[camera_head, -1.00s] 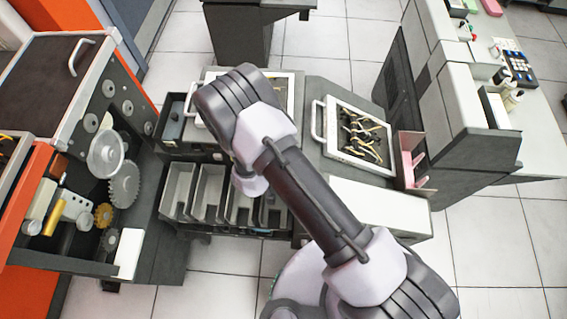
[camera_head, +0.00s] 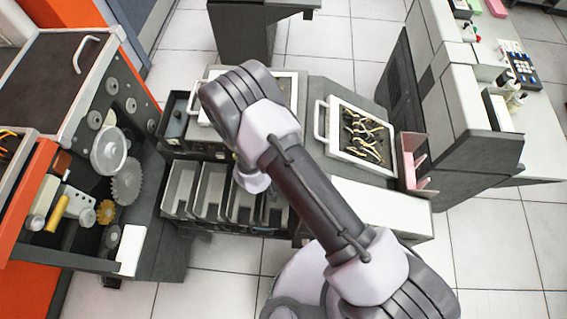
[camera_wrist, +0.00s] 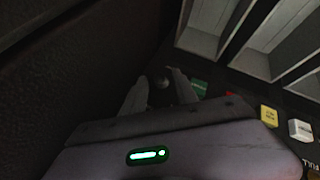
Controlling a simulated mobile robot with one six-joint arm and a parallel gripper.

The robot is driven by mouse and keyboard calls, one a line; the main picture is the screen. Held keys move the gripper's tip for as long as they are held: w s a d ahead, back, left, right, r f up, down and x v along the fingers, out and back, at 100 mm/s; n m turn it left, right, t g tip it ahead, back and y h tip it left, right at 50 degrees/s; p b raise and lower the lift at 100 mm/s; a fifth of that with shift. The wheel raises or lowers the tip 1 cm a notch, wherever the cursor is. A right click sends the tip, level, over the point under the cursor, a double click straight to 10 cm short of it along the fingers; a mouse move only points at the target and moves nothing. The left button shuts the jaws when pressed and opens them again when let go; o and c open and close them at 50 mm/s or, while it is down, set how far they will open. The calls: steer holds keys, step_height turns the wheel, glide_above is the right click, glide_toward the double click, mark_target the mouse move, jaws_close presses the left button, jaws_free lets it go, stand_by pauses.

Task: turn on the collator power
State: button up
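The collator (camera_head: 183,210) is the dark machine with a row of grey card pockets, in the middle of the head view. In the wrist view, its dark control panel carries a green button (camera_wrist: 200,87), a red button (camera_wrist: 231,94), a yellow button (camera_wrist: 269,116) and a white button (camera_wrist: 300,130). My gripper (camera_wrist: 160,90) is open, its two fingers apart. A small round grey knob (camera_wrist: 163,82) shows between the fingertips; I cannot tell whether they touch it. The green button is just right of the right finger. In the head view my arm hides the fingers.
Pale pockets (camera_wrist: 280,38) stand close to the gripper at the upper right of the wrist view. A dark surface (camera_wrist: 70,60) fills its left side. An open orange-sided machine (camera_head: 75,190) stands left. A tray of wire parts (camera_head: 362,138) lies right of my arm.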

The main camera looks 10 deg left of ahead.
steer(key=p+v, duration=0.3)
steer(key=v, duration=1.4)
steer(key=shift+r, duration=0.15)
steer(key=shift+s, duration=0.15)
